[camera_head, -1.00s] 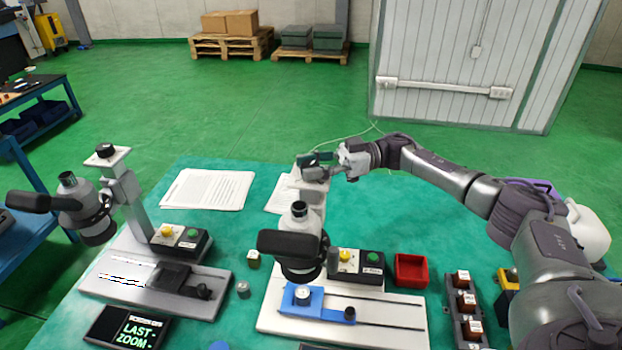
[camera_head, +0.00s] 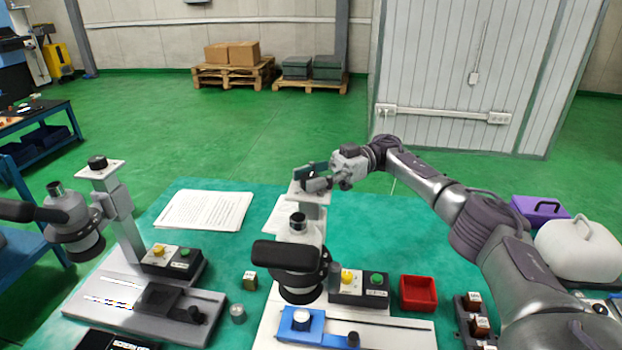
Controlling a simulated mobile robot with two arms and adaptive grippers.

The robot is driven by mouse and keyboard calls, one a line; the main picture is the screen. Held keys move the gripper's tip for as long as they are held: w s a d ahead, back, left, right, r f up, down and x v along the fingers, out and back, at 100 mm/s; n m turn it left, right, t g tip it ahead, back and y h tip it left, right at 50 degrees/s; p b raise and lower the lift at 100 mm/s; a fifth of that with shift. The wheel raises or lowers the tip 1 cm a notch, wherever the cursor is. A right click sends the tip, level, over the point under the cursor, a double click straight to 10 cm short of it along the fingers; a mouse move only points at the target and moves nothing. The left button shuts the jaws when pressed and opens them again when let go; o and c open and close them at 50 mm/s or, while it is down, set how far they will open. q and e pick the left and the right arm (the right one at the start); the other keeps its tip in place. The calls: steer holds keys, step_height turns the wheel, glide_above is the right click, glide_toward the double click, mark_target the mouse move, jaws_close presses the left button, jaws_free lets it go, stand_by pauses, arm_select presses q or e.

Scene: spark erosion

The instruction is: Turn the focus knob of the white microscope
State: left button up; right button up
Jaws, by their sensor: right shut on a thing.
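The white microscope (camera_head: 309,232) stands on a pale base plate (camera_head: 385,333) in the middle of the green table, its dark eyepiece end toward me. My right gripper (camera_head: 312,180) reaches in from the right at the top of the microscope's column. It is shut at the spot where the focus knob sits, just above the pale top plate (camera_head: 303,197). The fingers hide the knob, so its turn cannot be seen. My left gripper is not in view.
A grey microscope (camera_head: 118,208) with a black top knob (camera_head: 97,162) stands at the left. A button box (camera_head: 360,287), a red tray (camera_head: 418,293) and a block rack (camera_head: 477,322) lie near the white one. Papers (camera_head: 205,210) lie behind; a purple case (camera_head: 540,209) is at right.

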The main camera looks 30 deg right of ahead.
mark_target(310, 177)
steer(key=o, duration=1.2)
steer(key=shift+a, duration=0.1)
steer(key=shift+c, duration=0.2)
step_height(310, 177, up, 10)
steer(key=shift+r, duration=0.1)
